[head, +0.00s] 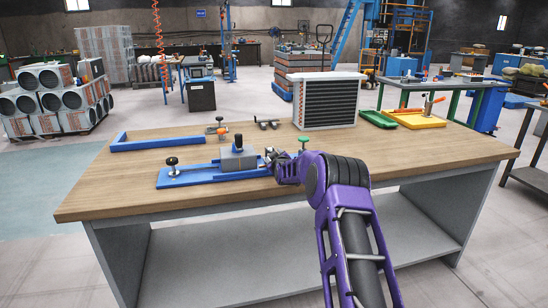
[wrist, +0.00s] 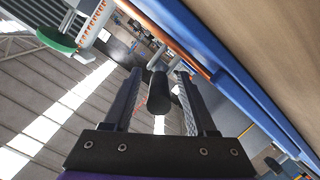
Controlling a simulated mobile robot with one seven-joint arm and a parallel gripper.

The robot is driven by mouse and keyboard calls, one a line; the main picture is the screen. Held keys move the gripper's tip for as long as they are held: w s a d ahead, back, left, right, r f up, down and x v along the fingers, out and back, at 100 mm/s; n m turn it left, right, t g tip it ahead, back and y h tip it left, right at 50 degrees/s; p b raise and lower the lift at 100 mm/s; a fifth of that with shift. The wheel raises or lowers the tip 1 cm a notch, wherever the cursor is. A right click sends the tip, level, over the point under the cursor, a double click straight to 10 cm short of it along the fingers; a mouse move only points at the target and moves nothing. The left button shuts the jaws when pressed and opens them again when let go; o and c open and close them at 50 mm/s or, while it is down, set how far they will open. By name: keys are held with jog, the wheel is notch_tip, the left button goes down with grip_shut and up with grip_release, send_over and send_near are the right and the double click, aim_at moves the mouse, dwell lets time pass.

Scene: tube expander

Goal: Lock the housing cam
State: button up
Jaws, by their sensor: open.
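My gripper (head: 272,157) is at the right end of the blue fixture (head: 205,175) on the bench, with its fingers pointing left toward the grey block (head: 238,158). In the wrist view my gripper (wrist: 158,85) is open, and a black cylindrical handle (wrist: 158,95) shows between its two fingers, with gaps on both sides. This handle may be the housing cam's lever; its mount is mostly hidden. A green knob (head: 303,139) stands just behind my wrist; it also seems to show in the wrist view (wrist: 55,38). A black knob (head: 238,141) stands above the grey block.
The wooden bench (head: 120,190) also holds a blue angled bar (head: 150,143), a small orange-topped clamp (head: 220,127), a white finned unit (head: 328,102), and green and yellow trays (head: 378,119) at the back right. The bench's front and right parts are clear.

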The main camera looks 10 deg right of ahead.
jog(key=shift+s, duration=0.1)
jog(key=v, duration=1.7)
jog(key=shift+p, duration=0.4)
jog(key=shift+s+a, duration=0.1)
jog(key=shift+s, duration=0.05)
